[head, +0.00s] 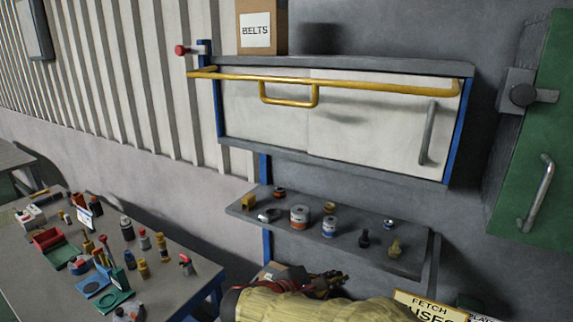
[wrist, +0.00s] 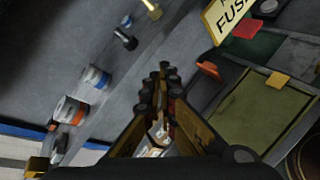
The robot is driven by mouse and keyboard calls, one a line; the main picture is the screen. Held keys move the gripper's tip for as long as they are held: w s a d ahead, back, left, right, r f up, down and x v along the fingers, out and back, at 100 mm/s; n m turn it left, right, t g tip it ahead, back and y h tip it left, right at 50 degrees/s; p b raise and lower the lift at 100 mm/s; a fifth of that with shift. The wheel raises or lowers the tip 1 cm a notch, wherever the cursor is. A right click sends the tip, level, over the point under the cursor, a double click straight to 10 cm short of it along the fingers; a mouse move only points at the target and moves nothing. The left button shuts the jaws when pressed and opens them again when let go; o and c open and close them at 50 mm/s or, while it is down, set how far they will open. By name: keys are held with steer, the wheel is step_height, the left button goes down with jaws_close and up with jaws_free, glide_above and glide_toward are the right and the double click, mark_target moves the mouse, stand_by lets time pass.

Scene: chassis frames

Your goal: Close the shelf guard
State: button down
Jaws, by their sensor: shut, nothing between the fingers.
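The shelf guard (head: 350,84) is a yellow bar across the upper front of the white-panelled shelf unit (head: 265,126), in the head view. A small yellow loop handle (head: 289,104) hangs from its left half. Its left end lies by the blue post, below a red knob (head: 181,50). I cannot tell whether that end touches the post or is latched. My gripper (head: 330,281) is low in the head view, below the lower shelf and well apart from the guard. In the wrist view my gripper (wrist: 166,72) is shut and empty. The guard does not clearly show there.
The lower shelf (head: 255,212) holds several cans and small parts, just above my gripper. A workbench (head: 40,278) with many small items stands at left. A "BELTS" box (head: 274,28) sits on top of the unit. A green door (head: 545,130) is at right, near a "FUSES" sign (wrist: 228,18).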

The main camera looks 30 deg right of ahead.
steer(key=w+a+r+n+t+h+p, duration=0.1)
steer(key=w+a+r+n+t+h, duration=0.15)
steer(key=w+r+n, duration=0.4)
steer(key=w+a+r+n+t+h+p, duration=0.1)
steer(key=w+r+t+h, duration=0.25)
steer(key=r, duration=0.65)
steer(key=a+r+n+t+h, duration=0.35)
steer(key=a+r+t, duration=0.2)
steer(key=r, duration=0.55)
step_height(320, 180, up, 8)
steer(key=w+d+p, duration=0.1)
steer(key=w+d, duration=0.1)
steer(key=shift+w+d+p, duration=0.3)
steer(key=shift+d+p, duration=0.05)
steer(key=shift+d, duration=0.05)
steer(key=shift+a+r+g+y, duration=0.1)
steer(key=shift+g+y, duration=0.15)
steer(key=shift+r, duration=0.1)
steer(key=shift+s+a+r+y+p, duration=0.2)
steer(key=shift+r+y+p, duration=0.2)
steer(key=shift+p, duration=0.3)
